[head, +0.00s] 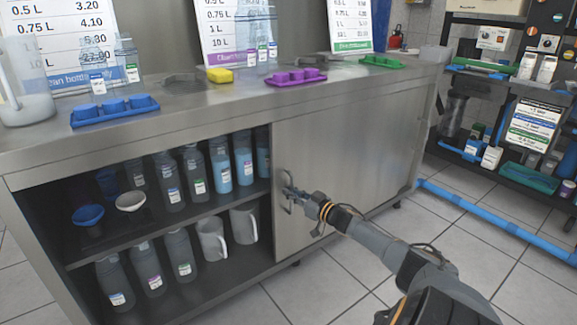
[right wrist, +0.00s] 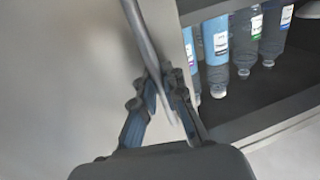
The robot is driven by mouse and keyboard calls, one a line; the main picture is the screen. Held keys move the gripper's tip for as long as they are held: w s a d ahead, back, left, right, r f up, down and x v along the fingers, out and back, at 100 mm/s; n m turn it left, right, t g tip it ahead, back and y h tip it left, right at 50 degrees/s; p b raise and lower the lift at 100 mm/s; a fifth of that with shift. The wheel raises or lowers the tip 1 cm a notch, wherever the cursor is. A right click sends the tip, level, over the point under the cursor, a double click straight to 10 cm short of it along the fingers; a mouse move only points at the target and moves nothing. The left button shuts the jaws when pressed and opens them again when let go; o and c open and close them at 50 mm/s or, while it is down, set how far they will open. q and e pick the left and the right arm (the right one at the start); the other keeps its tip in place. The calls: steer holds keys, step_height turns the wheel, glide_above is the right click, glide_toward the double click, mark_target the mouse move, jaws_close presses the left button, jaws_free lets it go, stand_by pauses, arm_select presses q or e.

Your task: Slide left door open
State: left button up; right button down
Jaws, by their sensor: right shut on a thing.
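A steel cabinet (head: 130,160) has its left half uncovered, showing two shelves. A flat metal door panel (head: 345,150) covers the right part, its left edge beside the opening. A bar handle (head: 279,180) stands on the panel near that edge. My right gripper (head: 290,192) is shut on the handle, its arm reaching in from the lower right. In the right wrist view the handle (right wrist: 140,35) runs down between the fingers of the gripper (right wrist: 165,85), with the panel (right wrist: 70,70) behind. My left gripper is not in view.
Several bottles (head: 221,168), jugs (head: 212,240) and funnels (head: 88,215) fill the open shelves. Trays (head: 114,110), bottles and price signs stand on the worktop. A black rack (head: 510,110) with blue pipes stands at the right. Tiled floor (head: 330,280) is clear before the cabinet.

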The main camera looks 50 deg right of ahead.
steer(key=shift+s+f, duration=0.1)
steer(key=shift+f, duration=0.1)
steer(key=c, duration=1.7)
jaws_free()
steer(key=shift+d, duration=0.1)
steer(key=shift+r, duration=0.1)
steer(key=shift+s, duration=0.1)
steer(key=s, duration=0.8)
steer(key=s+a, duration=0.1)
steer(key=s, duration=0.3)
steer(key=shift+w, duration=0.1)
